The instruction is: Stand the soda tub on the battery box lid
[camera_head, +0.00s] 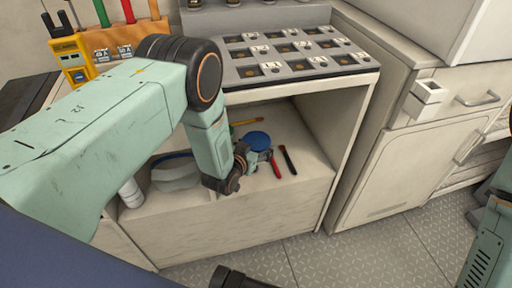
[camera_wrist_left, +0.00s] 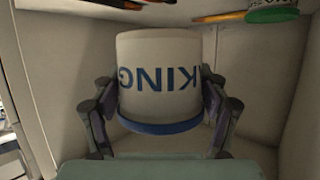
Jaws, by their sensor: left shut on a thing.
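The soda tub is a white tub with blue lettering reading "KING" and a blue lid; it fills the middle of the left wrist view (camera_wrist_left: 160,75). In the head view its round blue lid (camera_head: 257,140) shows inside the open cubby under the counter. My left gripper (camera_head: 253,160) reaches down into the cubby and is shut on the tub, with one finger on each side in the left wrist view (camera_wrist_left: 160,108). Whether the tub touches the cubby floor is unclear. I cannot pick out the battery box lid with certainty. My right gripper is not in view.
A red tool (camera_head: 275,166), a black one (camera_head: 288,160) and a yellow one (camera_head: 246,122) lie near the tub. A blue-rimmed pale container (camera_head: 175,178) sits at the cubby's left. Above is a counter with a compartmented tray (camera_head: 247,72). A dark flat surface (camera_head: 22,98) lies far left.

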